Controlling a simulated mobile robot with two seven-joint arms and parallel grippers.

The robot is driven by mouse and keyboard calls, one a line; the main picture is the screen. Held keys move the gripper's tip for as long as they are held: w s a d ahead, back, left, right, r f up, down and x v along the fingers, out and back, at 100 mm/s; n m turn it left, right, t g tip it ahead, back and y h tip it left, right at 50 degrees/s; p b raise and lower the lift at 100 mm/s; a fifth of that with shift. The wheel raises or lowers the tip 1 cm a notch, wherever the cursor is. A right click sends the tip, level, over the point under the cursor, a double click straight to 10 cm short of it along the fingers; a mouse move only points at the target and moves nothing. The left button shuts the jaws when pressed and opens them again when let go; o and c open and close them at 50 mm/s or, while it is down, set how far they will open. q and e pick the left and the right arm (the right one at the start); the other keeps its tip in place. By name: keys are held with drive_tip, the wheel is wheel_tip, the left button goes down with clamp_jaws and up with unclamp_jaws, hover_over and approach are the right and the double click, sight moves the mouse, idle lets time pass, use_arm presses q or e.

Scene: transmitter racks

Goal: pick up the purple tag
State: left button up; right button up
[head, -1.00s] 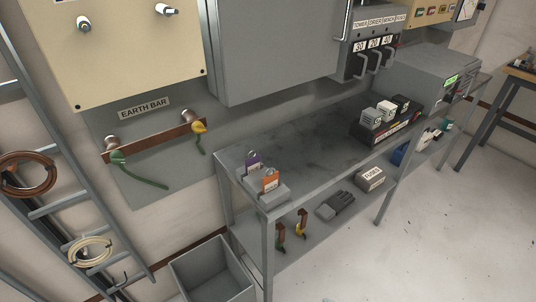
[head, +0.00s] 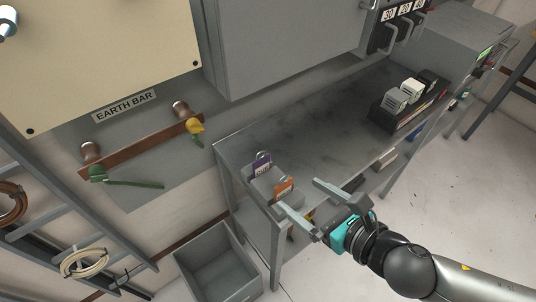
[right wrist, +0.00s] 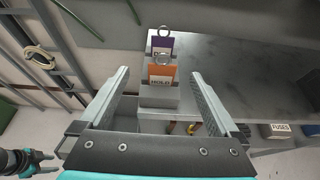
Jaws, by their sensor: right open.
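The purple tag (head: 261,163) stands in a grey stepped holder (head: 258,188) at the near left end of the grey bench, with an orange tag (head: 284,188) in front of it. In the right wrist view the purple tag (right wrist: 162,45) is behind the orange tag (right wrist: 160,73), its lower part partly covered by that tag's ring. My right gripper (head: 303,204) is open and empty, just in front of and to the right of the holder, apart from the tags. My left gripper (right wrist: 35,163) shows small at the lower left of the right wrist view; its jaws are unclear.
A black rack with several blocks (head: 410,104) stands farther along the bench (head: 310,132). The earth bar (head: 140,148) with green and yellow clamps is on the wall at left. A grey open bin (head: 217,271) is on the floor beside the bench. The bench middle is clear.

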drive_tip(key=b, duration=0.2)
approach(262, 163)
drive_tip(key=x, duration=0.3)
drive_tip(key=shift+a+f, duration=0.35)
drive_tip(key=shift+f, duration=0.1)
drive_tip(key=shift+w+d+b+x, duration=0.1)
drive_tip(key=shift+b+x, duration=0.15)
drive_tip(key=shift+x, duration=1.05)
drive_tip(key=shift+w+d+b+x, duration=0.15)
drive_tip(key=shift+b+x, duration=0.1)
drive_tip(key=shift+x, duration=1.05)
drive_tip(key=shift+r, duration=0.15)
drive_tip(key=c, duration=1.4)
drive_tip(key=shift+r, duration=0.15)
wheel_tip(262, 163, up, 20)
drive_tip(key=p, duration=0.7)
